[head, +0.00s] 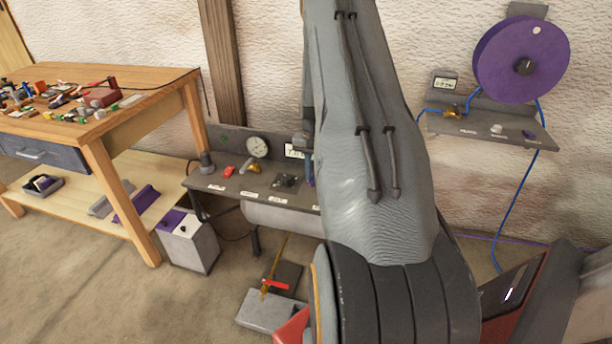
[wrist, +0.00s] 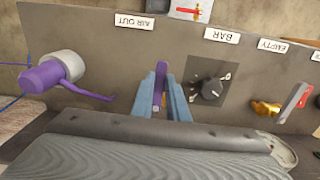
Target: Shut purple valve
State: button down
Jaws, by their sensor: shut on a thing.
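In the wrist view, a narrow purple piece (wrist: 158,88), which looks like the purple valve's handle, stands upright between the blue-grey fingers of my gripper (wrist: 160,98). The fingers are shut on it, below the upside-down AIR OUT label (wrist: 148,22). Its lower part is hidden by the fingers, so I cannot tell how far the valve is turned. In the head view my arm covers most of this spot.
Left of my gripper is a purple fitting (wrist: 45,78) with a pale collar and thin purple tube. In the head view, a workbench (head: 150,90) stands left and a purple wheel (head: 500,60) hangs right.

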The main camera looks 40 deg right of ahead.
aim_at(312, 179)
jog(key=shift+w+d+r, duration=0.1)
jog(key=c, duration=1.7)
grip_release()
jog(key=shift+r+b, duration=0.65)
jog(key=shift+r, duration=3.2)
